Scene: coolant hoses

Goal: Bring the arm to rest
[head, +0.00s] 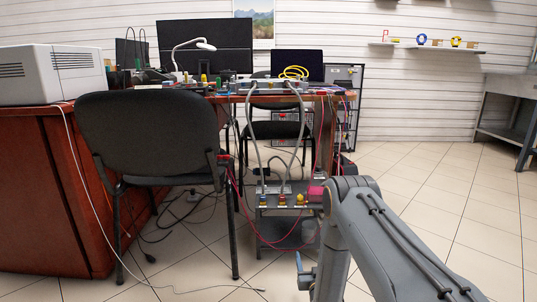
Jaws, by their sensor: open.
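My arm (372,235) rises from the lower right corner. It bends at an elbow near the picture's middle right, and its far link (333,262) runs down to the bottom edge. A small blue-grey part (306,275) shows just left of that link; I cannot tell what it is. No gripper fingers can be made out. The elbow appears just right of a low cart (289,222) with hose fittings and a pink block (315,194). Two grey hoses (252,140) run from the desk top down to the cart. The arm hides the floor behind it.
A black chair (150,135) stands at the left by a reddish desk (50,190) with a white printer (52,75). Loose cables lie on the floor below. A grey workbench (508,110) stands far right. The tiled floor (440,190) right of my arm is clear.

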